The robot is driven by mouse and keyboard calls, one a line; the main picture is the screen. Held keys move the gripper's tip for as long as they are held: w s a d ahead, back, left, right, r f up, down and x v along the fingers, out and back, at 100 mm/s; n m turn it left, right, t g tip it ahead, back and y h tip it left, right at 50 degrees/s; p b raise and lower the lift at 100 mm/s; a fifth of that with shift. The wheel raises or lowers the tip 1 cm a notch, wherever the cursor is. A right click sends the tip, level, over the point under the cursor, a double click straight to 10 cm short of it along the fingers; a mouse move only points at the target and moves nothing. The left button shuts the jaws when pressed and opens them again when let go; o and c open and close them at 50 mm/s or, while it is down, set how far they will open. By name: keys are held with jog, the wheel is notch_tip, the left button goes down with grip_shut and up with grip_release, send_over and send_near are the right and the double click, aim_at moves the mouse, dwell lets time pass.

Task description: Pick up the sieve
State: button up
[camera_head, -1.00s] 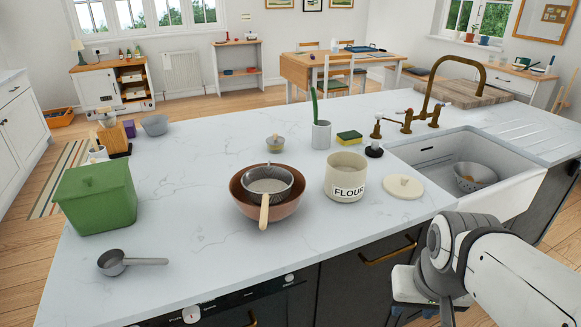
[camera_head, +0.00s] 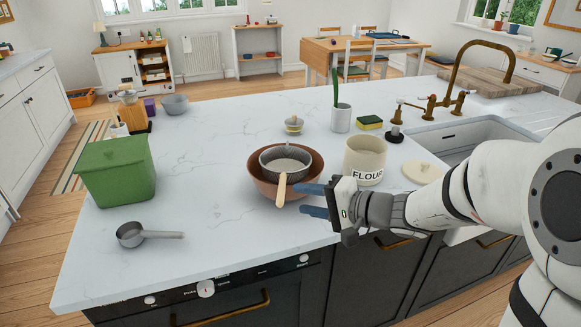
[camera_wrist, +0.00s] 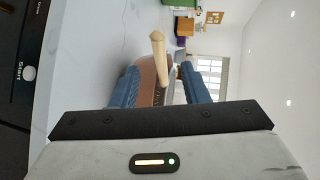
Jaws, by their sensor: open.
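The sieve (camera_head: 285,163) is a dark grey mesh bowl with a pale wooden handle (camera_head: 282,189). It rests inside a brown bowl (camera_head: 307,178) on the white counter, its handle pointing toward the front edge. My gripper (camera_head: 306,200) is open at the bowl's front right, with its blue fingers pointing left, one above the other. The fingertips are close to the handle. In the wrist view the handle (camera_wrist: 160,52) shows between and beyond the fingers (camera_wrist: 164,82). The brown bowl (camera_wrist: 147,78) is partly hidden behind them. I cannot tell whether anything touches.
A cream flour canister (camera_head: 365,160) stands close right of the bowl, above my gripper, with its lid (camera_head: 423,172) beside it. A small bowl (camera_head: 293,125) is behind. A green bin (camera_head: 115,171) and a grey scoop (camera_head: 135,235) are at left. The counter between is clear.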

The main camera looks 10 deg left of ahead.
aim_at(281, 186)
jog(key=shift+m+t, duration=0.4)
jog(key=shift+t, duration=0.3)
jog(key=x, duration=0.3)
jog(key=w+p+x, duration=0.1)
jog(key=x, duration=0.4)
jog(key=shift+w+f+p, duration=0.2)
jog(key=shift+w+p, duration=0.15)
jog(key=shift+c, duration=0.2)
grip_shut()
